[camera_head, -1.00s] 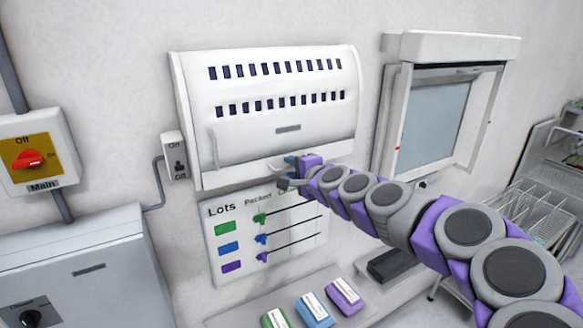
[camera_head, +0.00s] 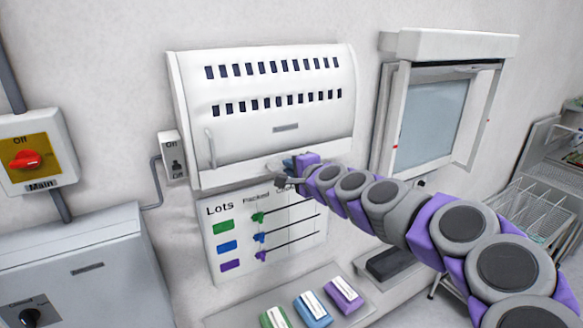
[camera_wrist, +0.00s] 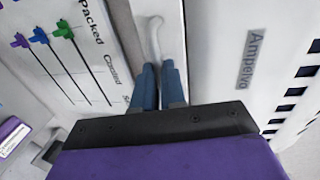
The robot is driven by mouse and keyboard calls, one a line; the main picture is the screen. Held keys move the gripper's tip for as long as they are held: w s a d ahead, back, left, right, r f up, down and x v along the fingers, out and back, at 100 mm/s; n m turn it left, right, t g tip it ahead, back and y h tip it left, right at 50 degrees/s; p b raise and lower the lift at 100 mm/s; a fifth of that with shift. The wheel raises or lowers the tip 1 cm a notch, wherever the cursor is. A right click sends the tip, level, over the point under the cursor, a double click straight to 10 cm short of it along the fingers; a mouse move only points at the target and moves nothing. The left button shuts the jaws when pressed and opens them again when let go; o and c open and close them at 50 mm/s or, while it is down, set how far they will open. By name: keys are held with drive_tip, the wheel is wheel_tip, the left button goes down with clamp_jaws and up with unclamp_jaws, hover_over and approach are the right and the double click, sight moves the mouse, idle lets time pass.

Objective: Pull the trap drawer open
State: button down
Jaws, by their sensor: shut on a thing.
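The trap drawer (camera_head: 248,172) is the narrow white strip along the bottom of the white slotted wall unit (camera_head: 262,112). My gripper (camera_head: 284,174) is at the strip's right part in the head view. In the wrist view its two blue fingers (camera_wrist: 159,80) are close together, shut on the pale drawer handle (camera_wrist: 153,32), whose far part shows beyond the fingertips. The gripped part is hidden between the fingers. I cannot tell any gap that shows the drawer pulled out.
A lots board (camera_head: 270,232) with sliders hangs just below the unit. Green, blue and purple blocks (camera_head: 314,308) lie on a ledge lower down. An On/Off switch (camera_head: 174,160) is at the left, a framed window (camera_head: 432,122) at the right.

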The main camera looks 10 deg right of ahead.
drive_tip(key=shift+d, duration=0.25)
idle(0.7)
